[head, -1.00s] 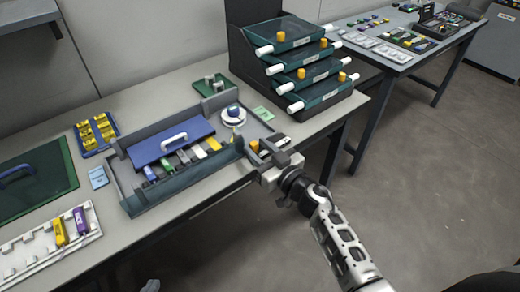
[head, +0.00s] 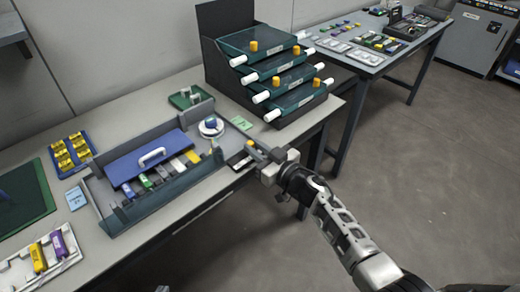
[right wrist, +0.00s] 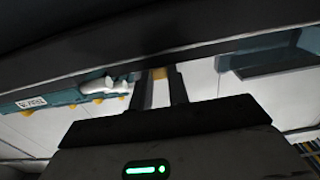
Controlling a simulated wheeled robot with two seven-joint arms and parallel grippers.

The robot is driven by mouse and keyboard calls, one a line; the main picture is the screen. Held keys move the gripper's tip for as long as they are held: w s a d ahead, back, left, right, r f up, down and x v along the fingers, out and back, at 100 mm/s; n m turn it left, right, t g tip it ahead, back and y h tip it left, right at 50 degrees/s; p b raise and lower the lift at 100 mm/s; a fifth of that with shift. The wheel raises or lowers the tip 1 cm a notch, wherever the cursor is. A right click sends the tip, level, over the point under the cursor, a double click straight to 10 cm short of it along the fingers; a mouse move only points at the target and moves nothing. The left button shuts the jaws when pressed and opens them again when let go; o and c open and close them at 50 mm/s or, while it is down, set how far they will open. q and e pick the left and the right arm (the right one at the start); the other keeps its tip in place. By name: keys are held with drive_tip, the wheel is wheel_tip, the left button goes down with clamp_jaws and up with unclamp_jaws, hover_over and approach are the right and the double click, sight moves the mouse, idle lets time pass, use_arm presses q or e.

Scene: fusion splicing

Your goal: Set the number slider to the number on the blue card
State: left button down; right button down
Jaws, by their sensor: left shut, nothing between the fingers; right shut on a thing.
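The light blue card (head: 76,197) lies flat on the bench left of the grey tray in the head view; its number is too small to read. The number slider (head: 240,160), a dark unit with a pale label, sits at the tray's right front corner, partly hidden by my right gripper (head: 262,154). That gripper is shut on a small yellow piece, apparently the slider's knob, which shows between its fingers in the right wrist view (right wrist: 159,73). The slider's setting cannot be read. Only a small grey tip of my left gripper (head: 162,289) shows at the bottom edge; it is shut and empty.
A green card (head: 241,123) lies behind the slider. A rack of teal drawers (head: 270,70) stands at the back right.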

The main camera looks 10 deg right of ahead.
drive_tip(key=c, duration=1.3)
unclamp_jaws()
drive_tip(key=v, duration=1.6)
drive_tip(key=shift+p, duration=0.35)
drive_tip(key=s+a+f+m+g+h, duration=0.1)
drive_tip(key=s+f+h, duration=0.1)
drive_tip(key=s, duration=0.2)
drive_tip(key=s+a+f+m+g+h, duration=0.1)
drive_tip(key=s+a+f+g+h, duration=0.1)
drive_tip(key=s, duration=0.3)
drive_tip(key=s+a+f+m+g+h, duration=0.1)
drive_tip(key=s+a+f+g+h, duration=0.1)
drive_tip(key=s+f, duration=0.2)
drive_tip(key=shift+s+a, duration=0.2)
drive_tip(key=shift+s, duration=0.35)
